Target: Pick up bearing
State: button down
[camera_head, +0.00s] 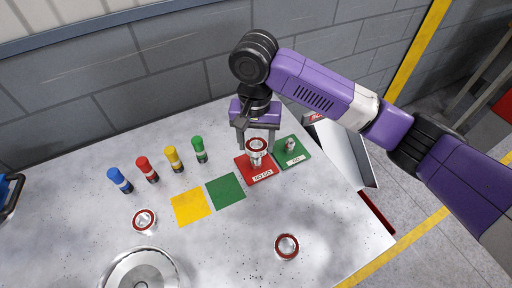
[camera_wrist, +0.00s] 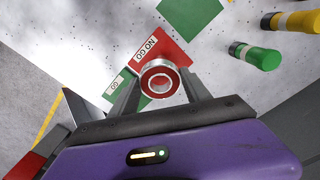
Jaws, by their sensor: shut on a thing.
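My gripper (camera_head: 257,139) points down over the red NO GO square (camera_head: 266,176). It is shut on a silver bearing with a red ring (camera_head: 257,146), which it holds over that square. In the wrist view the bearing (camera_wrist: 159,81) sits between the two fingertips (camera_wrist: 160,90), with the red square (camera_wrist: 172,49) behind it. I cannot tell how far the bearing is above the square. Two similar bearings lie on the table, one at the left (camera_head: 144,220) and one at the front right (camera_head: 287,246).
A green GO square (camera_head: 300,159) with a small metal part (camera_head: 290,145) lies right of the red one. Yellow (camera_head: 191,207) and green (camera_head: 226,190) squares lie left. Blue, red, yellow and green cylinders (camera_head: 172,158) stand behind. A metal bowl (camera_head: 141,270) is at the front; a tray (camera_head: 345,150) is right.

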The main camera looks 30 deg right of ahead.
notch_tip(320, 180, up, 17)
